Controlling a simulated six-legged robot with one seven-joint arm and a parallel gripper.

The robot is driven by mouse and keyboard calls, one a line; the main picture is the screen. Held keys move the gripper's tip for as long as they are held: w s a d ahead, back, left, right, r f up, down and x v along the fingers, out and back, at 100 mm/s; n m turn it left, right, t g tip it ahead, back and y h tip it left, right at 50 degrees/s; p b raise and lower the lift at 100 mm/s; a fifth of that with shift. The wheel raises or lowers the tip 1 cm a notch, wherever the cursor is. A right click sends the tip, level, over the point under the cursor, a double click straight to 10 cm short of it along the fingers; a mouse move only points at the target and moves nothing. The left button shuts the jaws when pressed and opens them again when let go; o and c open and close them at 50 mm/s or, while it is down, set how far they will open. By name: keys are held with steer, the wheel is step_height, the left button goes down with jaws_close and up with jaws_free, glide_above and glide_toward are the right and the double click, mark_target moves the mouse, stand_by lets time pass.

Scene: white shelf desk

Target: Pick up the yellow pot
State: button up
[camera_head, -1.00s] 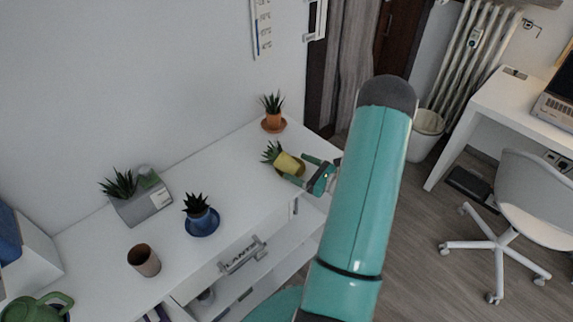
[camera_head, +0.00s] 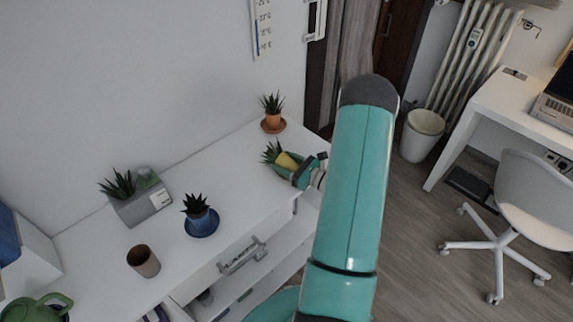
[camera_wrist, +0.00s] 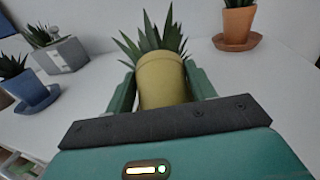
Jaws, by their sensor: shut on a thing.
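The yellow pot (camera_wrist: 163,82) holds a spiky green plant and is between the two fingers of my gripper (camera_wrist: 160,90) in the wrist view. The fingers are shut on its sides. In the head view the yellow pot (camera_head: 287,161) is at the right part of the white shelf desk, partly hidden by my gripper (camera_head: 284,166). The plant's leaves point to the upper left there. I cannot tell whether the pot's base touches the desk.
An orange pot (camera_head: 273,121) on a saucer stands behind the yellow pot. A blue pot (camera_head: 198,218) on a blue saucer, a grey planter (camera_head: 142,204) and a brown cup (camera_head: 144,261) stand to the left. The white desk top (camera_head: 225,170) between them is clear.

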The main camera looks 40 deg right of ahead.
mark_target(286, 158)
steer(key=shift+r, duration=0.45)
step_height(286, 158, up, 2)
steer(key=shift+r, duration=0.1)
steer(key=s+a+r, duration=0.1)
steer(key=s+r, duration=0.4)
steer(key=r, duration=0.1)
steer(key=shift+s+r, duration=0.3)
steer(key=s+a+r, duration=0.2)
steer(key=s+r, duration=0.1)
steer(key=s, duration=0.5)
steer(key=shift+r, duration=0.15)
steer(key=shift+a, duration=0.1)
